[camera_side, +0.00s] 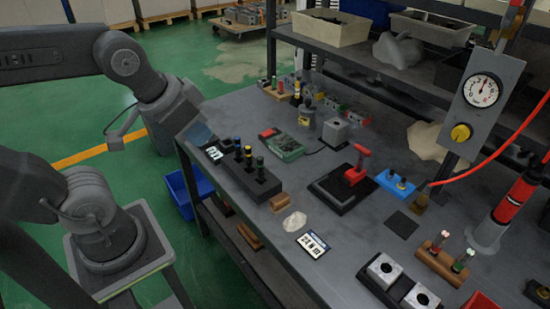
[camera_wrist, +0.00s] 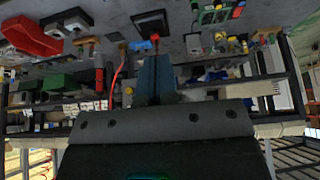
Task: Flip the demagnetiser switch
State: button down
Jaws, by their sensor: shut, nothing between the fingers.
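A green box (camera_side: 285,145) with a red switch-like part (camera_side: 268,133) on its left end lies on the bench, with a dark cable at its right. I take it to be the demagnetiser, but no label is readable. The green box also shows at the top of the wrist view (camera_wrist: 214,16). The switch position is too small to tell. My gripper (camera_side: 203,138) is above the bench's left edge, left of the green box and apart from it. In the wrist view my gripper (camera_wrist: 154,60) has its blue fingers together, with nothing between them.
A black block with coloured pegs (camera_side: 250,178) stands between my gripper and the bench front. A red lever (camera_side: 357,166) on a black base stands right of the green box. A yellow-labelled bottle (camera_side: 306,126) and grey block (camera_side: 335,131) stand behind. A blue bin (camera_side: 186,198) is below.

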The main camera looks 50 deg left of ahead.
jog(key=w+a+r+m, duration=0.1)
jog(key=w+a+m, duration=0.35)
jog(key=w, duration=0.55)
jog(key=m+g, duration=0.2)
jog(key=m, duration=1.1)
send_over(270, 131)
jog(key=s, duration=0.5)
notch_tip(270, 131, down, 14)
jog(key=f, duration=0.1)
jog(key=shift+r, duration=0.3)
jog(key=shift+d, duration=0.1)
jog(key=x, duration=1.4)
